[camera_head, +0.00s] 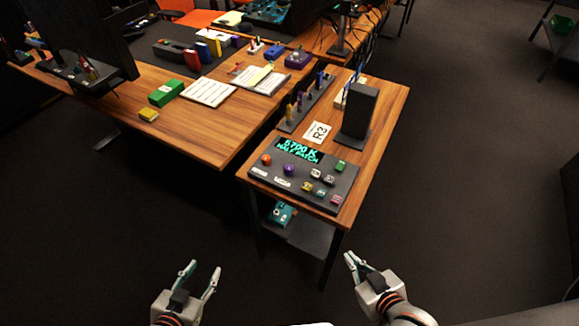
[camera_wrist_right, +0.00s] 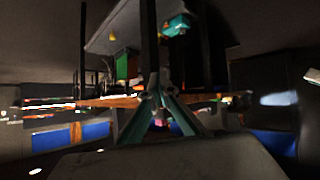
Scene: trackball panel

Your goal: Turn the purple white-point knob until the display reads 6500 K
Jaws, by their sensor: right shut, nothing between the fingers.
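The dark control panel (camera_head: 322,187) lies on the near end of the small wooden table. Its green display text (camera_head: 297,149) appears to read 6700 K, with a second, less clear line below. The purple knob (camera_head: 289,169) sits on the panel just under the display. My left gripper (camera_head: 201,271) is open and empty, in front of the table and to the left, well apart from the panel. My right gripper (camera_head: 354,258) is shut and empty, in front of the table to the right. Its closed fingers (camera_wrist_right: 158,95) also show in the right wrist view.
An orange ball (camera_head: 266,159) and several small colored knobs or buttons share the panel. An R3 card (camera_head: 317,132) and a black upright box (camera_head: 358,112) stand behind it. A shelf with a teal object (camera_head: 282,214) is under the table. The floor in front is clear.

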